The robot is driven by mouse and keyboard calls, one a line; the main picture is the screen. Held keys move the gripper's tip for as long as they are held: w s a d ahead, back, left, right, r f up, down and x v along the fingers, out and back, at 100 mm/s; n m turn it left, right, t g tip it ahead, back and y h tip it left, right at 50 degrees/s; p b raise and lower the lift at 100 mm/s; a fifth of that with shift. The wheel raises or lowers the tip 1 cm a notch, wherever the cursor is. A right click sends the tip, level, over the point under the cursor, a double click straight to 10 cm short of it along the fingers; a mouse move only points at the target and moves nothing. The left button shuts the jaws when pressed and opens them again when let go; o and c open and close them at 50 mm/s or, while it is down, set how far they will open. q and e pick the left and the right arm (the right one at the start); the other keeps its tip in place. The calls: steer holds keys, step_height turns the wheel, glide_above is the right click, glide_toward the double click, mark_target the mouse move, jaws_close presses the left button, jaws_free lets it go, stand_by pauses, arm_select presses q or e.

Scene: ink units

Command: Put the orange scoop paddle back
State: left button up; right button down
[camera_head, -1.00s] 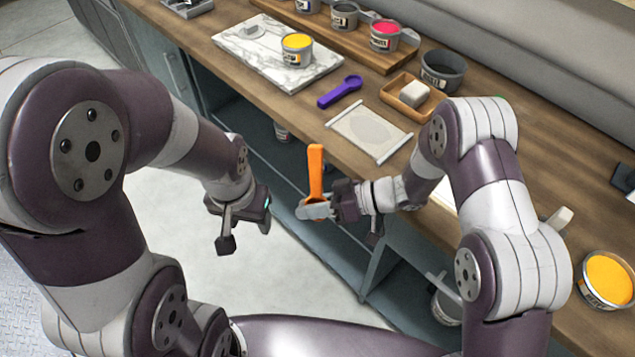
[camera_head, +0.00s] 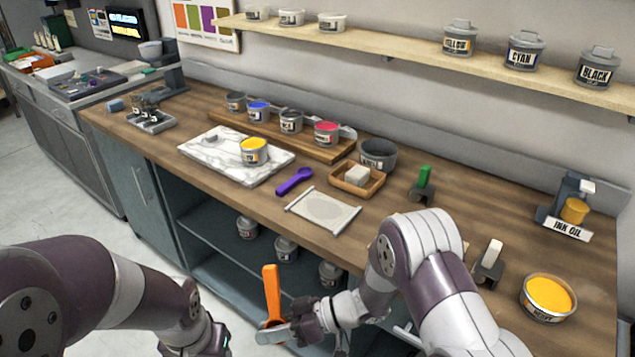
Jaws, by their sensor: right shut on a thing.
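The orange scoop paddle (camera_head: 271,291) stands roughly upright in front of the workbench, below the level of its top, with its orange handle upward. My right gripper (camera_head: 284,333) is shut on its lower part, over the open lower shelves; the gripper partly hides this end. My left gripper (camera_head: 196,347) is at the bottom edge, left of the paddle, partly cut off; its fingers look apart and empty. On the bench, a green-handled tool (camera_head: 424,177) and a white-handled tool (camera_head: 491,253) stand in small grey holders. My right arm hides part of the bench between them.
The wooden bench top (camera_head: 535,235) carries a marble slab (camera_head: 205,160) with a yellow tin, a purple scoop (camera_head: 294,181), a pale sheet (camera_head: 323,210), a wooden tray (camera_head: 345,185), a dark pot (camera_head: 379,154) and a large yellow-orange tin (camera_head: 548,297). A shelf of tins runs above.

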mark_target(272, 315)
steer(key=w+m+t, duration=0.2)
steer(key=w, duration=0.1)
steer(key=shift+w+a+r+t, duration=0.1)
steer(key=shift+r+t, duration=0.2)
steer(key=shift+r, duration=0.05)
steer(key=shift+w+d+r+m+t, duration=0.1)
steer(key=shift+w+d+m+t, duration=0.2)
steer(key=shift+w+m+t, duration=0.25)
steer(key=shift+w+d+r+m+t, duration=0.1)
steer(key=shift+w+d+m+t, duration=0.2)
steer(key=shift+m+t, duration=0.35)
steer(key=w+d+f+m+t+h, duration=0.2)
steer(key=w+d+m+t+h, duration=0.3)
steer(key=d+m+t, duration=0.25)
arm_select(q)
steer(key=shift+w+f, duration=0.1)
steer(key=shift+w, duration=0.25)
arm_select(e)
steer(key=s+d+f+m+t+h, duration=0.1)
steer(key=s+d+f+m+h, duration=0.1)
steer(key=d, duration=0.7)
steer(key=s+d+f+m+t+h, duration=0.2)
steer(key=d+m+h, duration=0.3)
steer(key=d, duration=0.5)
steer(key=shift+s+d+f+h, duration=0.15)
steer(key=shift+d+f+h, duration=0.15)
steer(key=shift+f+h, duration=0.65)
steer(key=shift+a, duration=0.1)
